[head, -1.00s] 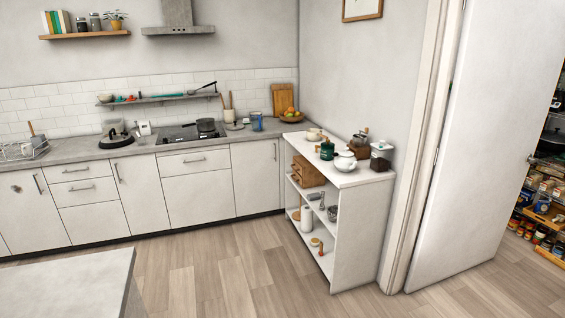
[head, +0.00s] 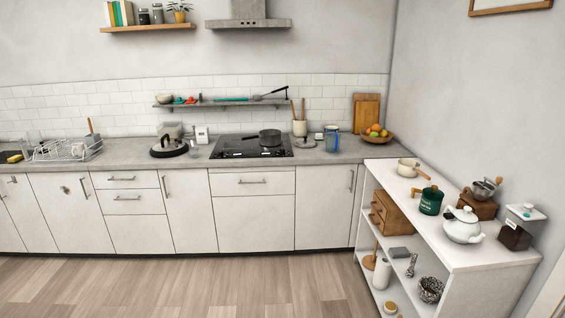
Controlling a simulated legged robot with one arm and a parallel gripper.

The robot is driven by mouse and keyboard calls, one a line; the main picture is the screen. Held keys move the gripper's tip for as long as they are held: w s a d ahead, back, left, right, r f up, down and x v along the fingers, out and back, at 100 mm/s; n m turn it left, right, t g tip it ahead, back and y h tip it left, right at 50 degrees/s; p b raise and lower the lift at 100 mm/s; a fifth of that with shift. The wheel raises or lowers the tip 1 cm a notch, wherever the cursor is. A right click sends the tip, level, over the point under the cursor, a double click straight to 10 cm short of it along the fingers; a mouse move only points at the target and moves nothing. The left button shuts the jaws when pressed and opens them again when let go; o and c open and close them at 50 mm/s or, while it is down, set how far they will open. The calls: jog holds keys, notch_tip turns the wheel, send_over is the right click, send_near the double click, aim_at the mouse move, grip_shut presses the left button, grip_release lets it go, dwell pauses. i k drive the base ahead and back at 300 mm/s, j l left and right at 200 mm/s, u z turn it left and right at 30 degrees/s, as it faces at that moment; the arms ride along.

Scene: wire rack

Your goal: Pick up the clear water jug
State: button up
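A bluish see-through vessel with a handle (head: 332,138) stands upright on the back counter (head: 310,155), right of the stove; it looks like a water jug. Small clear, glass-like items (head: 33,138) stand at the far left by the white wire rack (head: 68,149); they are too small to tell apart. My gripper is not in view.
A stove (head: 228,153) with a black pan (head: 268,138) lies left of the jug. A fruit bowl (head: 376,135) stands to its right. A white shelf unit (head: 480,256) with pots juts forward at right. The wooden floor (head: 200,285) ahead is clear.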

aim_at(333, 135)
jog(key=i, duration=1.8)
